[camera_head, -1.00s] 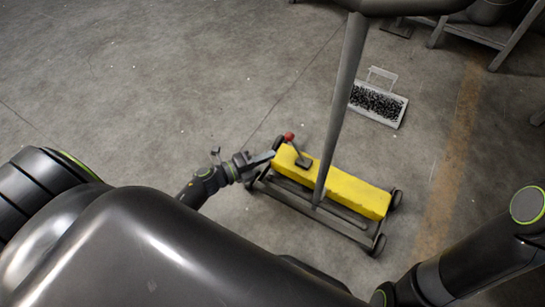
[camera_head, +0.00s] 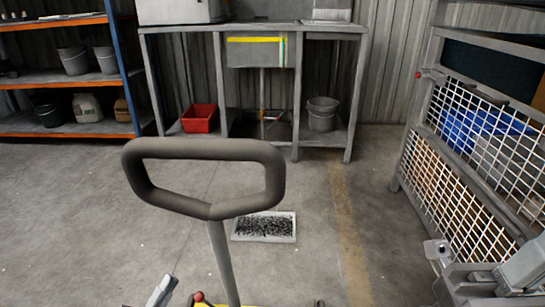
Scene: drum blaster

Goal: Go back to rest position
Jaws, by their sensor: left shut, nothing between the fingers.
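My left gripper (camera_head: 162,292) shows only in part at the bottom edge of the head view, with its grey fingers shut and empty. It is just left of a red knob (camera_head: 198,297) on the wheeled yellow machine (camera_head: 240,305), apart from it in the picture. Most of that machine is cut off by the bottom edge. Its grey pole rises to a dark loop handle (camera_head: 205,150) in the middle of the view. I cannot make out my right gripper here.
A tray of dark bits (camera_head: 264,227) lies on the floor behind the handle. A workbench (camera_head: 250,29) with a red bin (camera_head: 199,118) and grey bucket (camera_head: 322,114) stands at the back. Shelves (camera_head: 60,76) are left, a mesh cage (camera_head: 465,170) right. Floor at left is clear.

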